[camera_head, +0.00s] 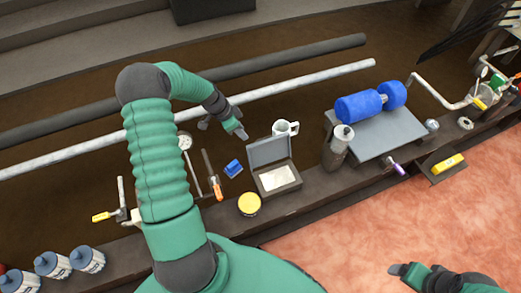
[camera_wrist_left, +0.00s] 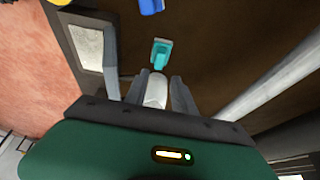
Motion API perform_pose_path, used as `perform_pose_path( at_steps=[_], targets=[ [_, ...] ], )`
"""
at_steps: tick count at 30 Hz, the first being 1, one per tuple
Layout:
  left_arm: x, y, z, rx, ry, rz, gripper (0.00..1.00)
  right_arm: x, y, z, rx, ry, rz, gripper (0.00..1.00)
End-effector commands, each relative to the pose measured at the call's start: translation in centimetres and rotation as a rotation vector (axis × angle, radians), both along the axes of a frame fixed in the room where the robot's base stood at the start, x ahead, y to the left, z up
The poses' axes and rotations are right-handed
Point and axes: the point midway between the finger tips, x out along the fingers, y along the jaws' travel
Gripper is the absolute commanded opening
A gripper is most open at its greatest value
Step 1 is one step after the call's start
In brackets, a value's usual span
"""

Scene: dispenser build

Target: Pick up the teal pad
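The teal pad (camera_wrist_left: 161,54) shows in the left wrist view as a small teal block, just beyond my left fingertips. I cannot make it out in the head view, where my arm and gripper may cover it. My left gripper (camera_wrist_left: 158,80) has its two grey fingers apart. A pale grey block shows between them, and I cannot tell what it is. In the head view my left gripper (camera_head: 239,132) points down over the dark bench, left of the white mug (camera_head: 284,128). My right gripper (camera_head: 402,270) is at the lower right, and its fingers are not clear.
An open grey box (camera_head: 265,180) stands near the mug. A blue object (camera_head: 233,169), a yellow-lidded tin (camera_head: 249,204) and an orange-handled tool (camera_head: 217,188) lie nearby. A grey rail (camera_head: 300,92) runs behind. A grey platform (camera_head: 370,140) with a blue roller (camera_head: 360,106) is to the right.

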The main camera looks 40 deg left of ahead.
Motion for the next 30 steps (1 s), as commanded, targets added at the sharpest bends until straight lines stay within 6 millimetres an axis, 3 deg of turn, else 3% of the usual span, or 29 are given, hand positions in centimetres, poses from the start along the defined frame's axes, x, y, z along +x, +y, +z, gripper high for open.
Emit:
perform_pose_path(
  at_steps=[1,6,13,19,27,30],
  targets=[
    [0.5,-0.4,-2.0,-0.002,0.002,-0.003,0.31,0.0,0.0,-1.2,0.000,0.000,0.000,0.81],
    [2.0,-1.1,-5.7,0.000,0.001,-0.003,0.31,0.0,0.0,-2.8,0.000,0.000,0.000,0.81],
    [2.9,-1.5,-7.6,0.002,0.000,-0.001,0.31,0.0,0.0,-3.8,0.000,0.000,0.000,0.81],
    [4.4,-2.3,-11.0,0.000,0.002,-0.001,0.31,0.0,0.0,-6.4,0.000,0.000,0.000,0.81],
    [4.8,-2.4,-11.4,0.000,0.001,0.000,0.31,0.0,0.0,-6.4,0.000,0.000,0.000,0.81],
    [4.8,-2.4,-11.4,0.000,0.001,0.000,0.19,0.0,0.0,-6.4,0.000,0.000,0.000,0.81]
  ],
)
